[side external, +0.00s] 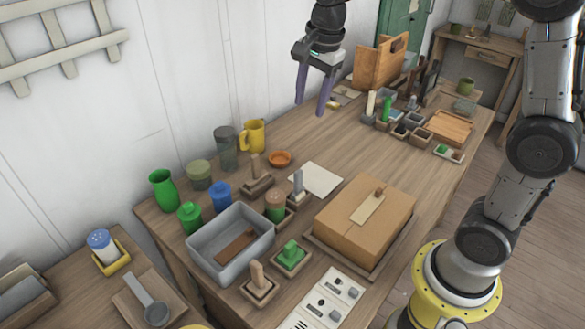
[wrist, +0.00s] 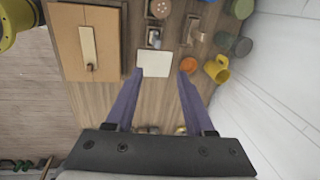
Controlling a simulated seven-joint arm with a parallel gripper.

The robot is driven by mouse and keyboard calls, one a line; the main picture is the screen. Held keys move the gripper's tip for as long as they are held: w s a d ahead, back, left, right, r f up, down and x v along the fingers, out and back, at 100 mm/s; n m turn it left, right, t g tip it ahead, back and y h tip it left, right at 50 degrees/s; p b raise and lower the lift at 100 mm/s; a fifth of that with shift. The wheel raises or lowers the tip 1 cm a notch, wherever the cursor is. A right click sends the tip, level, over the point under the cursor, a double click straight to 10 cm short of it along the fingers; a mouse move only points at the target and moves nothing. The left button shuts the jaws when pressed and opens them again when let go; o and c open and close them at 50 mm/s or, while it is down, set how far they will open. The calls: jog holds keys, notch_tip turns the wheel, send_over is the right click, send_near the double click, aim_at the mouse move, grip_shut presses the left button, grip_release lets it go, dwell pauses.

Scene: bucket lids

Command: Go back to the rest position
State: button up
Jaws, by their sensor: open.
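My gripper (side external: 314,92) is high above the far part of the wooden table (side external: 345,152), near the white wall. Its purple fingers point down and stand apart with nothing between them. In the wrist view my gripper (wrist: 160,82) is also open and empty, with the tabletop well below. A white sheet (wrist: 154,63) lies on the table beneath, near the line of the fingertips; it also shows in the side external view (side external: 317,179).
A lidded cardboard box (side external: 365,220) sits front right. A grey bin (side external: 230,243) stands left, with green and blue jars around it. A yellow mug (side external: 253,135) and orange dish (side external: 280,158) stand near the wall. A wooden holder (side external: 380,63) is behind my gripper. The middle tabletop is clear.

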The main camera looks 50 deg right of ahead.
jog(key=s+a+r+n+t, duration=0.1)
jog(key=s+r+n, duration=0.15)
jog(key=s, duration=0.45)
jog(key=s+a+r+n+t, duration=0.1)
jog(key=s+r+n+t, duration=0.15)
jog(key=s, duration=0.35)
jog(key=s+f+n, duration=0.6)
jog(key=s+n, duration=0.4)
jog(key=n, duration=0.2)
jog(key=shift+f, duration=0.35)
